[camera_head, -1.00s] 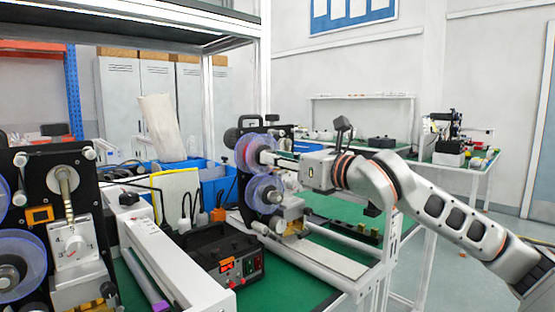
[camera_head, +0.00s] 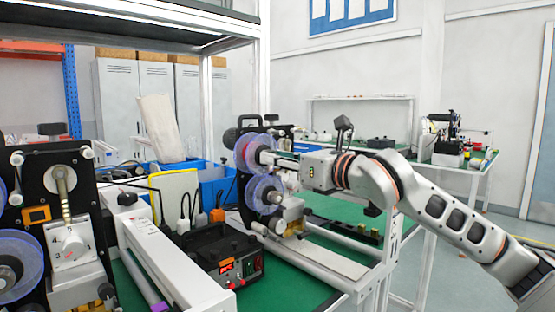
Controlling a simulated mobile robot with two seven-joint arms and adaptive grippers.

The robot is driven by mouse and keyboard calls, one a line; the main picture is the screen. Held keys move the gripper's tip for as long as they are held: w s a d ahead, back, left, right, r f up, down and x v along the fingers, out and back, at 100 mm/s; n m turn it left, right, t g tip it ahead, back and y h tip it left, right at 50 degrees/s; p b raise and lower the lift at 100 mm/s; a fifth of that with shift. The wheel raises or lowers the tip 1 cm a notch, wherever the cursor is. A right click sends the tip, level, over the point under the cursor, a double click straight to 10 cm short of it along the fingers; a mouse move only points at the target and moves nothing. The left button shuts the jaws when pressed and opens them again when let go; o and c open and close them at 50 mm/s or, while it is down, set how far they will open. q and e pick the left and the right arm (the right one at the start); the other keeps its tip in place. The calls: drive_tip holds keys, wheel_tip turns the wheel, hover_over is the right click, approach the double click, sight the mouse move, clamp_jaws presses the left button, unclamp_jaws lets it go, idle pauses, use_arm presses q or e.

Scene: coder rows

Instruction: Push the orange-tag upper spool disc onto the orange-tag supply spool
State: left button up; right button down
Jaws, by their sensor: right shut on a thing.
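A clear bluish upper spool disc (camera_head: 244,139) stands upright at the far coder (camera_head: 285,134), with a reddish core behind it. My right gripper (camera_head: 274,159) comes in from the right and is shut on the disc's hub area. The supply spool behind the disc is mostly hidden, and I cannot tell whether the disc touches it. No orange tag is clear on this far unit. A second clear disc (camera_head: 258,190) sits just below on the same coder. My left gripper is not in view.
A black control box (camera_head: 213,246) stands on the green bench mat (camera_head: 285,291) in front. Another coder (camera_head: 35,180) with clear discs and an orange display fills the left. Blue bins (camera_head: 213,186) lie behind. A white rail (camera_head: 330,260) runs below my right arm.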

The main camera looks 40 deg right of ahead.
drive_tip(key=shift+w, duration=0.65)
idle(0.4)
drive_tip(key=c, duration=1.7)
unclamp_jaws()
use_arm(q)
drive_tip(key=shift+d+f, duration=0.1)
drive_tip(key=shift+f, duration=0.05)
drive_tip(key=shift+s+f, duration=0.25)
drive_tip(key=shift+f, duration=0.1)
use_arm(e)
drive_tip(key=s, duration=0.8)
drive_tip(key=shift+d+f, duration=0.2)
drive_tip(key=shift+d, duration=0.15)
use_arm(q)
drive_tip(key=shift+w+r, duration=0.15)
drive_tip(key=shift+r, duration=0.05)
